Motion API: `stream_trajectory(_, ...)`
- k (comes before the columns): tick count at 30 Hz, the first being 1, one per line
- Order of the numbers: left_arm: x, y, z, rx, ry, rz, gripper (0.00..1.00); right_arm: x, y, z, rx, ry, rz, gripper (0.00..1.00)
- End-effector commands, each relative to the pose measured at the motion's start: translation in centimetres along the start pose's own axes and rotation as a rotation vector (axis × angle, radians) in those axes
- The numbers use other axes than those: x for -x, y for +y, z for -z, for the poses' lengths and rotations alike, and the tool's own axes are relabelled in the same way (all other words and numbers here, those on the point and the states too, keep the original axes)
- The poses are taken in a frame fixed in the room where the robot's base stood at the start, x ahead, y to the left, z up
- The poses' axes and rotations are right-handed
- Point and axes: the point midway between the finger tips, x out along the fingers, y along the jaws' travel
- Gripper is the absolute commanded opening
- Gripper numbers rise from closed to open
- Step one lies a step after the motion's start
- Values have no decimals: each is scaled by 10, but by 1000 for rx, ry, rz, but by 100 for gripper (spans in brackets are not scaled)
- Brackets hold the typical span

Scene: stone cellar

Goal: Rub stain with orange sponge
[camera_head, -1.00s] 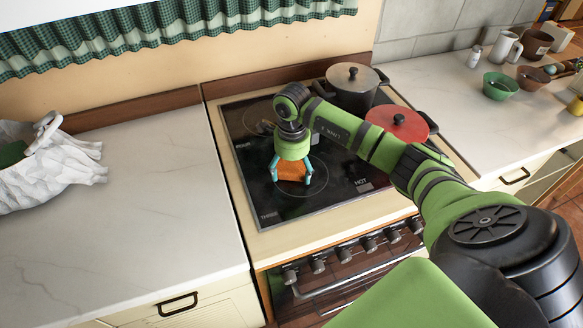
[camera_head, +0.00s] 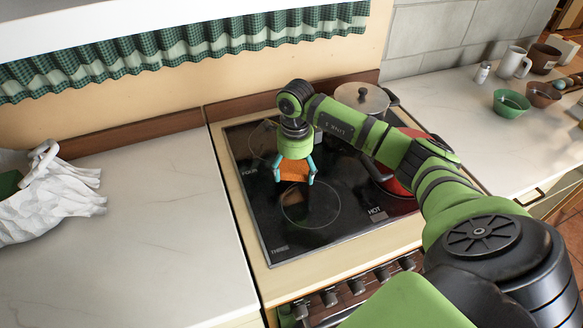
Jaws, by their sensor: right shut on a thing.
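My right gripper (camera_head: 294,174) is shut on an orange sponge (camera_head: 294,169), with a teal finger on each side of it. The gripper points down over the black glass stove top (camera_head: 252,208), just behind the front left burner ring. I cannot tell whether the sponge touches the glass. A faint brownish mark, perhaps the stain, shows at the back left burner (camera_head: 262,140), behind and left of the gripper; my arm hides part of that area. My left gripper is not in view.
A metal-lidded pot (camera_head: 362,98) and a red pot (camera_head: 391,181) stand on the stove's right side, partly behind my arm. Green bowl (camera_head: 511,103) and mugs stand on the right counter.

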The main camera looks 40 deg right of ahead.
Motion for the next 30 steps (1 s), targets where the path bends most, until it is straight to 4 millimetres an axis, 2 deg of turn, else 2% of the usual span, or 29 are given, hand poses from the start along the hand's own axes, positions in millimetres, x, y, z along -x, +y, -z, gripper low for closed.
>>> stream_trajectory(1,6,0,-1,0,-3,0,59,9,-2,2,-2,0,3,54)
stream_trajectory(8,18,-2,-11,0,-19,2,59,29,-6,7,-6,0,2,54)
stream_trajectory(15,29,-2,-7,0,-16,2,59,49,-9,13,-11,0,2,54)
stream_trajectory(30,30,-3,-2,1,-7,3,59,52,-10,15,-12,0,1,54)
